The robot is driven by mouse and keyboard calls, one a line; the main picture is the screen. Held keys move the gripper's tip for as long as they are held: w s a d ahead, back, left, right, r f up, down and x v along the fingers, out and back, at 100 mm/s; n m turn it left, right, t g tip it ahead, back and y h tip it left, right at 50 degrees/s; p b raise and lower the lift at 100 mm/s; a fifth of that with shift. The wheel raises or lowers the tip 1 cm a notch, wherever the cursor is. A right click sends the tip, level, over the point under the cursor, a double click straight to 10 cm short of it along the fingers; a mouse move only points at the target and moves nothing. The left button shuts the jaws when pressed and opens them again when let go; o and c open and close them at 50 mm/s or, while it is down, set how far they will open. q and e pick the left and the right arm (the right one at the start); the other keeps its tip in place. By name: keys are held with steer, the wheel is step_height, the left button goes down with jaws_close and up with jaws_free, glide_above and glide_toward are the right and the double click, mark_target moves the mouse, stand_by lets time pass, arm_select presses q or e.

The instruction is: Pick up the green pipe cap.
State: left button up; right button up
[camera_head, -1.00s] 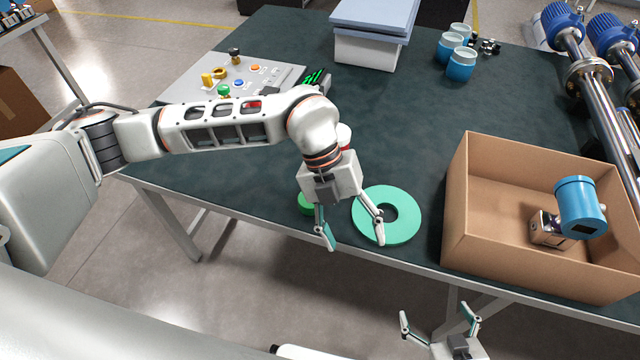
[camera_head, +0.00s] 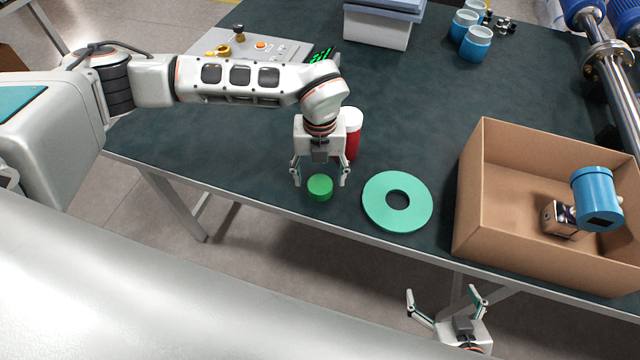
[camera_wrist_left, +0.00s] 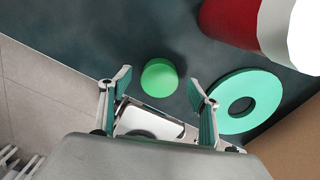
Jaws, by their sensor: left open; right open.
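The green pipe cap (camera_head: 320,187) is a short bright green disc standing on the dark table near its front edge. My left gripper (camera_head: 320,180) is open above and behind it, with one finger to each side of the cap in the head view. In the left wrist view the cap (camera_wrist_left: 159,77) shows ahead of the gap between the open fingers (camera_wrist_left: 163,90), and nothing is between them. I cannot tell the exact height of the fingertips over the cap. My right gripper (camera_head: 447,300) is open and empty, in front of the table edge.
A teal ring (camera_head: 380,222) lies right of the cap. A red and white cylinder (camera_head: 352,140) stands just behind my left gripper. A control panel (camera_head: 285,50) lies at the back left.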

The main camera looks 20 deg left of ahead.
arm_select(q)
steer(key=shift+f, duration=0.55)
steer(key=c, duration=0.9)
steer(key=shift+r, duration=0.1)
